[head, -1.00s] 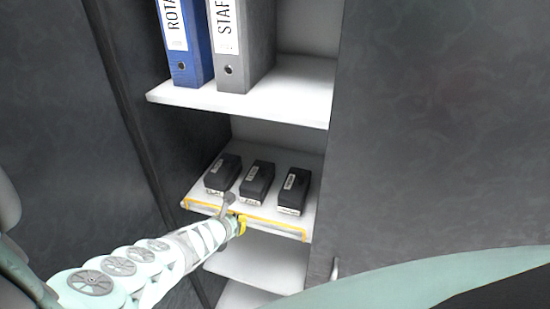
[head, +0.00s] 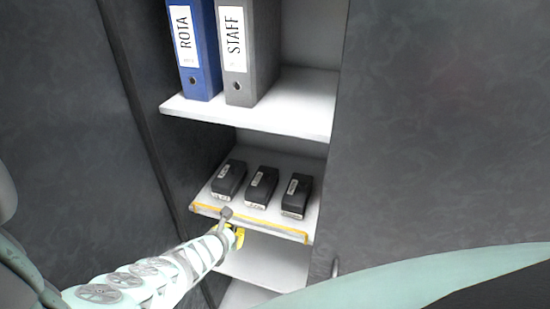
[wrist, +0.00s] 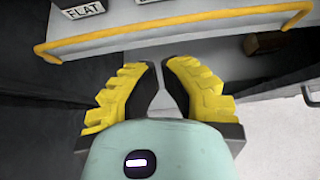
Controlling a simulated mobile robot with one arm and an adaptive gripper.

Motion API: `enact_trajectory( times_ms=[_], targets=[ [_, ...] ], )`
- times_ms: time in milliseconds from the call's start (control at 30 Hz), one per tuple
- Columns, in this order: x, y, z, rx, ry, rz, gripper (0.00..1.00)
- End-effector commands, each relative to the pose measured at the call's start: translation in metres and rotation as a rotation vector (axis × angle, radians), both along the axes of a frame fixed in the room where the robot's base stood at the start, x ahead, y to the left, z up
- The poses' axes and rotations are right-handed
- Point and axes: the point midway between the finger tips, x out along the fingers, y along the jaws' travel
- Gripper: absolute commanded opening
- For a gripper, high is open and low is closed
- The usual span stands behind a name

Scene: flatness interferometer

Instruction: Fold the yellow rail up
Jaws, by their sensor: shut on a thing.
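The yellow rail (head: 250,222) runs along the front edge of the shelf that holds the black boxes. In the wrist view the rail (wrist: 170,28) crosses just beyond my fingertips, with bent ends. My gripper (head: 238,235) is at the rail's front, left of its middle. Its yellow fingers with dark pads (wrist: 162,68) are drawn in, with a narrow gap showing between them.
Three black labelled boxes (head: 262,186) stand on the shelf (head: 212,205) behind the rail. A blue binder (head: 200,60) and a grey binder (head: 245,60) stand on the shelf above. A lower shelf (head: 262,266) is below. Dark cabinet panels flank the opening.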

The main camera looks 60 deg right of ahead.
Motion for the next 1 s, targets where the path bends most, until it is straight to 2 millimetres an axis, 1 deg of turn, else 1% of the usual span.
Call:
enact_trajectory(
  times_ms=[33,300,433,600,1000],
  targets=[
    [0.0,0.004,0.013,0.002,0.001,0.004,0.0],
    [-0.004,0.018,0.042,0.004,0.002,0.006,0.0],
    [-0.006,0.023,0.053,0.002,0.002,0.005,0.0],
    [-0.007,0.027,0.06,0.002,0.001,0.003,0.0],
    [-0.008,0.029,0.06,0.003,0.0,0.002,0.0]
  ],
)
